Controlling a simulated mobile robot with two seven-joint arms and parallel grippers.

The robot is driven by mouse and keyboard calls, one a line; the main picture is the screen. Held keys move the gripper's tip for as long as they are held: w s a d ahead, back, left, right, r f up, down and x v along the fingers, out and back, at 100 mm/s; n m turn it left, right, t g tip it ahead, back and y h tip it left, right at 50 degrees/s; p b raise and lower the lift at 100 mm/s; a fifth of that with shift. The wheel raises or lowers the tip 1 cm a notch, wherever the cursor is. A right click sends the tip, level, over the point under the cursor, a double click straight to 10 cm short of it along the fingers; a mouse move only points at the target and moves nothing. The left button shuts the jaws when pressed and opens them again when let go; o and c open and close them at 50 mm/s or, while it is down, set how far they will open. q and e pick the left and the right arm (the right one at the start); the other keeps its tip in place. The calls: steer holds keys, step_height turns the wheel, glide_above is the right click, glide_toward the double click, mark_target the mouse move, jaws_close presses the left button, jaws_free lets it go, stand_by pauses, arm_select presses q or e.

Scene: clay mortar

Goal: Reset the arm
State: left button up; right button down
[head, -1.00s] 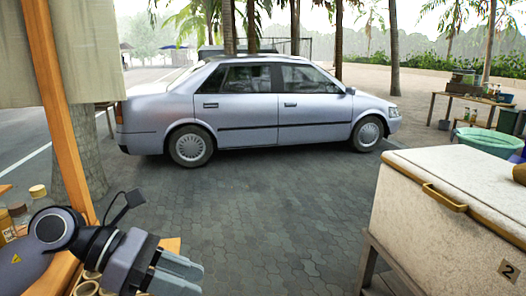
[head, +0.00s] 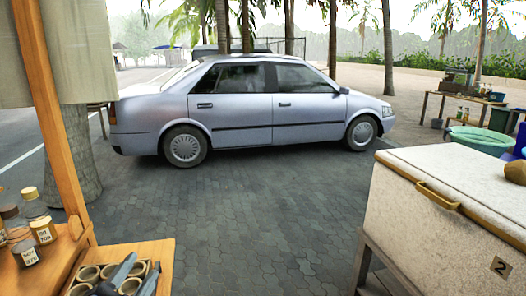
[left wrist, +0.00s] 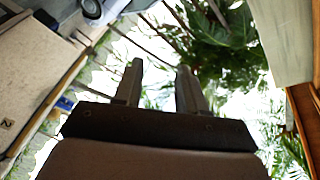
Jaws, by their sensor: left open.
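My left gripper (head: 140,266) shows at the bottom of the head view, where only its two grey fingers and a dark bit of its body are visible. The fingers point upward in the picture and overlap the rack of round cups on the wooden shelf; I cannot tell whether they touch it. The left wrist view shows both fingers of the left gripper (left wrist: 158,75) apart, with nothing between them but trees and bright sky. My right gripper is in neither view.
A wooden shelf (head: 140,252) with a rack of round cups (head: 85,273) and several labelled bottles (head: 42,232) stands at lower left, beside a wooden post (head: 48,110). A white chest (head: 440,200) is at right. A silver car (head: 250,110) stands beyond clear paving.

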arm_select(q)
steer(key=s+a+f+n+g+y, duration=0.3)
steer(key=s+f+n+g, duration=0.35)
steer(key=f, duration=0.55)
steer(key=s+d+f+n+g+h, duration=0.1)
steer(key=s+f+g, duration=0.3)
steer(key=s, duration=0.4)
steer(key=s+f+n+g+h, duration=0.1)
steer(key=s+f+n+g, duration=0.1)
steer(key=s+f+g, duration=0.45)
steer(key=w+d+f+t+h+b, duration=0.1)
steer(key=w+d+f+t+b, duration=0.1)
steer(key=f+t, duration=0.7)
steer(key=shift+w+d+f+h, duration=0.3)
steer(key=shift+w+d+f, duration=0.25)
steer(key=shift+w, duration=0.8)
steer(key=shift+r+m, duration=0.15)
steer(key=shift+m, duration=0.1)
